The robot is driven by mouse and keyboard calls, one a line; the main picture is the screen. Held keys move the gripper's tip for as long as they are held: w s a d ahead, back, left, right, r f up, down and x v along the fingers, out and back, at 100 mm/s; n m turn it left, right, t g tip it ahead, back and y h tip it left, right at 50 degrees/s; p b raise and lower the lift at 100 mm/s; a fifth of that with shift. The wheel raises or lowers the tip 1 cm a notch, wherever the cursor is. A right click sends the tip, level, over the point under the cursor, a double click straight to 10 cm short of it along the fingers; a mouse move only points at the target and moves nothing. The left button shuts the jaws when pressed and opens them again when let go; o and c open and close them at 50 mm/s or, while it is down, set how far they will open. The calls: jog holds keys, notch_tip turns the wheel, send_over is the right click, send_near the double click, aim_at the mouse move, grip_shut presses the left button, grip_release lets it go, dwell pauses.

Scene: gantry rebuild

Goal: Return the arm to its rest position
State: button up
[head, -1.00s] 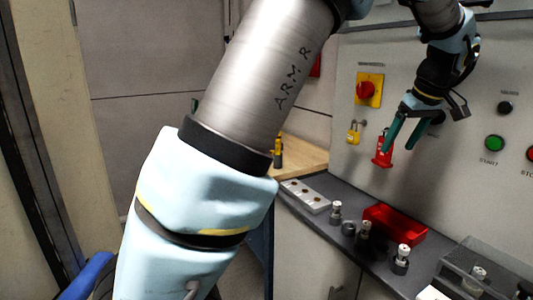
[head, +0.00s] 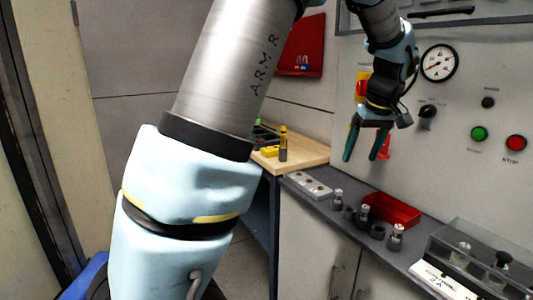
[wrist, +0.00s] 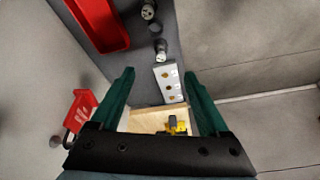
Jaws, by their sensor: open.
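My gripper (head: 366,140) hangs from my arm at the upper right of the head view, in front of the grey control panel (head: 455,145). Its two green fingers point down and stand apart with nothing between them. In the wrist view the open fingers (wrist: 160,105) show above the grey counter and the wooden bench top. My arm's large links cross the left middle of the head view and hide part of the background.
The grey counter (head: 345,208) holds a red bin (head: 392,209), several small fittings and a white strip block (head: 308,186). A wooden bench (head: 305,152) with a yellow and black tool (head: 283,143) stands behind. A red tag (wrist: 80,110) hangs on the panel beside my gripper.

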jog(key=s+a+f+m+g, duration=0.1)
jog(key=a+f, duration=0.2)
jog(key=a, duration=0.6)
jog(key=s+a+f, duration=0.1)
jog(key=a+f, duration=0.3)
jog(key=a, duration=0.6)
jog(key=s+a+f+m+h, duration=0.1)
jog(key=s+a+f, duration=0.3)
jog(key=s+a, duration=0.5)
jog(key=shift+a+f+m+g, duration=0.3)
jog(key=shift+a+f+m, duration=0.15)
jog(key=shift+a, duration=0.7)
jog(key=shift+s, duration=0.1)
